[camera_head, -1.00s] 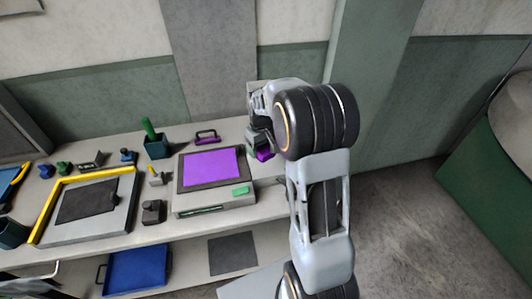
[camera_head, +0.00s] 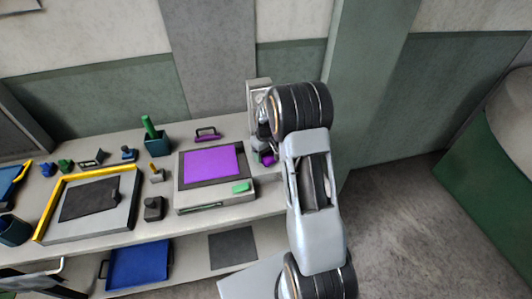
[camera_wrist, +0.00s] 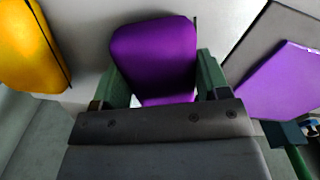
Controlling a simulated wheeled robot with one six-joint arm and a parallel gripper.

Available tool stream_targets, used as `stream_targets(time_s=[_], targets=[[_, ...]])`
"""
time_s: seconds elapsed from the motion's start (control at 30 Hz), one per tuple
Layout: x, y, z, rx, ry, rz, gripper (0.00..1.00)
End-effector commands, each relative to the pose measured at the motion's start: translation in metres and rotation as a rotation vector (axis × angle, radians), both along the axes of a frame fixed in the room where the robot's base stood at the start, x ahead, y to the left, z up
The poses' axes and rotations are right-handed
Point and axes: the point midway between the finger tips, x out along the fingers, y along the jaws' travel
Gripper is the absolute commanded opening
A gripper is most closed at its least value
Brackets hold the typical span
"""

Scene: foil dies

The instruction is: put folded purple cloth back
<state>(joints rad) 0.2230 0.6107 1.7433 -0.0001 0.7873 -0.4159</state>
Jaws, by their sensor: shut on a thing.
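The folded purple cloth (camera_wrist: 155,55) is between the two green fingers of my gripper (camera_wrist: 160,92) in the wrist view. My gripper is shut on it. In the head view a small part of the purple cloth (camera_head: 268,160) shows below my wrist, at the right end of the bench, just right of the grey press plate. My arm hides most of the gripper there. I cannot tell whether the cloth touches the bench top.
A flat purple sheet (camera_head: 211,161) lies on a grey plate (camera_head: 183,200) with a green block (camera_head: 241,187). A yellow-edged board (camera_head: 128,222) is further left. A purple-handled tool (camera_head: 207,134) and a green cup (camera_head: 157,146) stand behind. A yellow thing (camera_wrist: 28,45) is at the wrist view's left.

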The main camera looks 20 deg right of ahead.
Motion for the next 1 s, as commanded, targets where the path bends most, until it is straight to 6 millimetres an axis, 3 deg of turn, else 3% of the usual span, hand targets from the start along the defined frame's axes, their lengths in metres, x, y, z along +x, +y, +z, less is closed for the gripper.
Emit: stream_targets(time_s=[0.23,0.27,0.5,0.77,1.0], targets=[[0.0,0.0,-0.005,0.0,0.0,0.0,0.5],[0.0,0.0,-0.003,0.0,0.0,0.0,0.71],[0.0,0.0,-0.003,0.0,0.0,0.0,0.94],[0.0,0.0,-0.001,0.0,0.0,0.0,0.94],[0.001,0.0,0.025,-0.001,-0.005,0.0,0.94]])
